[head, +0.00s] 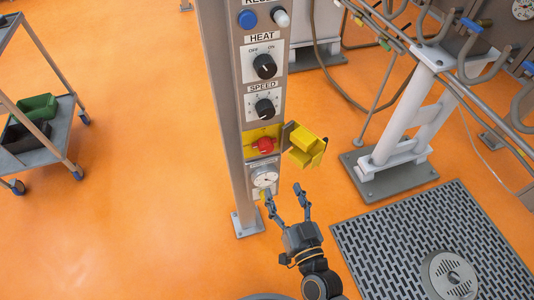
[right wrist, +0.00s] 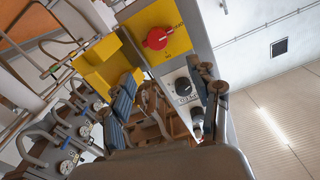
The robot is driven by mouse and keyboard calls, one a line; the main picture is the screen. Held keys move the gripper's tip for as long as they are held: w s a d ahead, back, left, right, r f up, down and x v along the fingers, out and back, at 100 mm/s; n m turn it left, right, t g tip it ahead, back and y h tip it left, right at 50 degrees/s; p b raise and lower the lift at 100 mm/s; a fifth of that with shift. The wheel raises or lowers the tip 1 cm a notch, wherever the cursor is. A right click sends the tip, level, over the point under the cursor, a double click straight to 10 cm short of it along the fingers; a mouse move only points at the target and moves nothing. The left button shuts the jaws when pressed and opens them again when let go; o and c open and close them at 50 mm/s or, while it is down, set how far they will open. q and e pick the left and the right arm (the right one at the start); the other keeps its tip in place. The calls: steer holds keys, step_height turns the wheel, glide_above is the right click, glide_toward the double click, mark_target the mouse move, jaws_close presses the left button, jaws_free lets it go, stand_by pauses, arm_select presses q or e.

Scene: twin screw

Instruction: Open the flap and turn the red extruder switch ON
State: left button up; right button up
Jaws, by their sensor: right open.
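The red extruder switch (head: 264,145) is a round knob on a yellow plate low on the grey control column. It also shows in the right wrist view (right wrist: 157,38), uncovered. The yellow flap (head: 305,147) stands open, swung out to the right of the switch; in the right wrist view it is the yellow box shape (right wrist: 97,65) left of the switch. My right gripper (head: 283,192) is open and empty, below the switch and flap, in front of the column's lower end. Its two fingers are spread in the right wrist view (right wrist: 168,84), touching neither switch nor flap. My left gripper is not in view.
A round gauge (head: 264,177) sits just under the switch. The SPEED knob (head: 265,108) and HEAT knob (head: 264,66) are above it. A white-legged frame with hoses (head: 400,130) stands right, a cart (head: 50,145) left. Orange floor between is clear.

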glide_toward(268, 150)
steer(key=w, duration=0.2)
steer(key=x, duration=0.6)
steer(key=shift+w+a, duration=0.25)
steer(key=shift+a, duration=0.25)
steer(key=shift+w+a, duration=0.1)
steer(key=shift+w, duration=0.2)
steer(key=shift+c, duration=0.6)
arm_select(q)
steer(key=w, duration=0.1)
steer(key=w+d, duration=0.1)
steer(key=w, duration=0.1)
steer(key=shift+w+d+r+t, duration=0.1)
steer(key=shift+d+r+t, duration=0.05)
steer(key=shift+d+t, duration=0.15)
arm_select(e)
steer(key=c, duration=1.1)
